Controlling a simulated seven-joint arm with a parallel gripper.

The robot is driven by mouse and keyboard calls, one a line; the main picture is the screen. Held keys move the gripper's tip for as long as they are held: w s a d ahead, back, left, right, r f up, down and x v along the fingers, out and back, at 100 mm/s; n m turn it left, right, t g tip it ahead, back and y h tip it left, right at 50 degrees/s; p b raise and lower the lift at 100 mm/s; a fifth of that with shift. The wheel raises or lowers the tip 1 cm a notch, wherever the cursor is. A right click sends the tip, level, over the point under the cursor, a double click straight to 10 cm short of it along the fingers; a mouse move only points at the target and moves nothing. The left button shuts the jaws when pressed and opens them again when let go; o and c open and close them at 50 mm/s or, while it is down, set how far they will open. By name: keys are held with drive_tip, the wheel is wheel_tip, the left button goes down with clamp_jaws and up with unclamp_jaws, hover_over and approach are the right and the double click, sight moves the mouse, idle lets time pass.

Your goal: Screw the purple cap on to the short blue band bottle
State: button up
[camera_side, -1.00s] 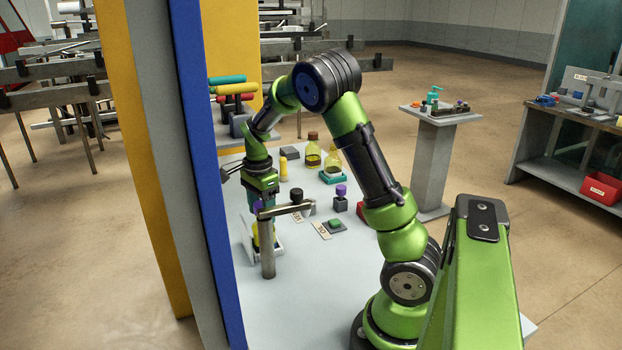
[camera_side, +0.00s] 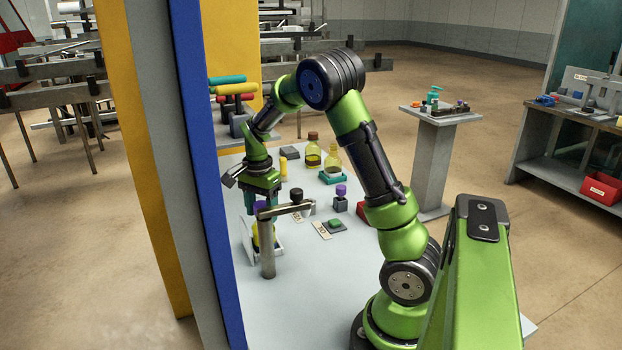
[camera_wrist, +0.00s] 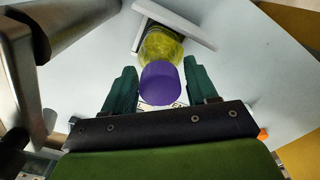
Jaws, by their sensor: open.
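A bottle with yellow-green contents (camera_wrist: 162,45) stands by a low white wall at the near left of the table. In the side view the bottle (camera_side: 256,236) is partly hidden by a metal post. A purple cap (camera_wrist: 161,83) sits at the bottle's top in the wrist view; how far it is seated cannot be told. I cannot make out a blue band. My gripper (camera_wrist: 160,70) is open, with one teal finger on each side of the purple cap and visible gaps between. In the side view my gripper (camera_side: 261,203) points down over the bottle.
A metal post with a side arm (camera_side: 267,245) stands close to my gripper. Another purple-topped piece (camera_side: 341,190) stands on a dark block. A brown-capped bottle (camera_side: 313,153) and a bottle on a teal base (camera_side: 333,158) stand farther back. The table's front is clear.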

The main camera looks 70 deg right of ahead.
drive_tip(key=shift+n, duration=0.7)
drive_tip(key=shift+n, duration=0.9)
drive_tip(key=shift+n, duration=0.9)
drive_tip(key=c, duration=0.6)
drive_tip(key=shift+m, duration=0.9)
drive_tip(key=shift+c, duration=0.3)
